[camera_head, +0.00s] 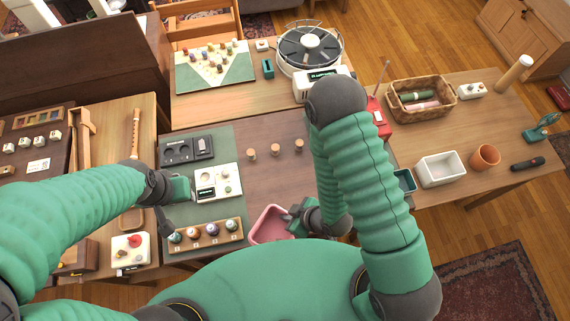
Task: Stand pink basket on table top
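The pink basket (268,226) is at the front of the brown table top (268,180), near its front edge. My body hides its lower part, so I cannot tell what it rests on or whether it is tilted. My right gripper (297,216) is at the basket's right rim, fingers pointing left. They overlap the rim in this view; whether they are shut on it is hidden. My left gripper (176,203) is over the left part of the table, beside the white device. Its fingers look spread, with nothing seen between them.
A white device (218,182) and a wooden rack with several round pieces (206,236) lie left of the basket. Several wooden pegs (275,149) stand behind it. A white bin (440,168) and a wicker basket (447,108) are on the right table. The brown middle is mostly clear.

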